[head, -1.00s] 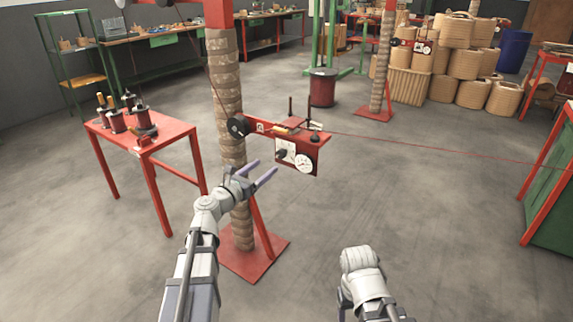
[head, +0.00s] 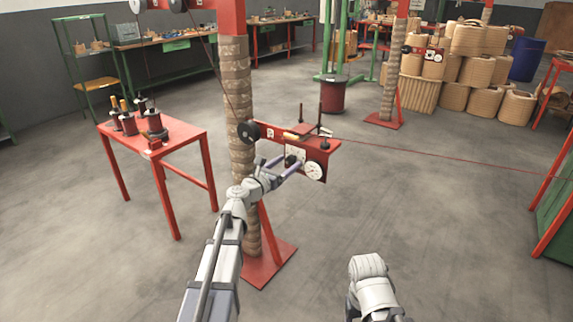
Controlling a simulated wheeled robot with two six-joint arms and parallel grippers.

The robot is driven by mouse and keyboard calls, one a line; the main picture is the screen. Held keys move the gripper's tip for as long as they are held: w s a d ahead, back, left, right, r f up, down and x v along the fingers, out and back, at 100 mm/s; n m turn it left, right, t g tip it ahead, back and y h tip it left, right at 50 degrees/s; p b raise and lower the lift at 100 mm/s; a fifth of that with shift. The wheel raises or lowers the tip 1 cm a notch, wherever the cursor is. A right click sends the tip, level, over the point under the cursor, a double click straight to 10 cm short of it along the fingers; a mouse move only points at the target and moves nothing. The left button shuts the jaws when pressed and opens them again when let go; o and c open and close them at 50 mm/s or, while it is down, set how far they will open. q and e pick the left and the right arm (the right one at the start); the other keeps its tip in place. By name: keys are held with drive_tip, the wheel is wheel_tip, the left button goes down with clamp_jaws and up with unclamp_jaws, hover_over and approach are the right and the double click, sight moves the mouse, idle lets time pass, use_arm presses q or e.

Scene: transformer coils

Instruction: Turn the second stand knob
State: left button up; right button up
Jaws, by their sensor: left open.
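The near stand has a post wrapped in brown paper (head: 238,95) and a red bracket with a panel (head: 268,131). The panel carries a round white dial (head: 315,171) and a dark knob (head: 292,160) left of it. My left gripper (head: 288,164) is open at the panel, its purple-grey fingers at the knob. The fingers partly cover the panel's lower left; I cannot tell whether they touch the knob. My right arm shows at the bottom, but its gripper fingers are not visible.
A red table (head: 180,135) with coils stands left of the post. A thin red wire (head: 440,155) runs right from the stand. Another wrapped stand (head: 391,65), a dark red drum (head: 333,97) and stacked paper rolls (head: 468,70) are behind.

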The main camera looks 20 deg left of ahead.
use_arm(q)
drive_tip(key=shift+c, duration=0.3)
clamp_jaws()
idle(0.4)
drive_tip(key=m, duration=0.4)
drive_tip(key=shift+m, duration=0.4)
drive_tip(key=m, duration=0.4)
drive_tip(key=shift+m, duration=0.4)
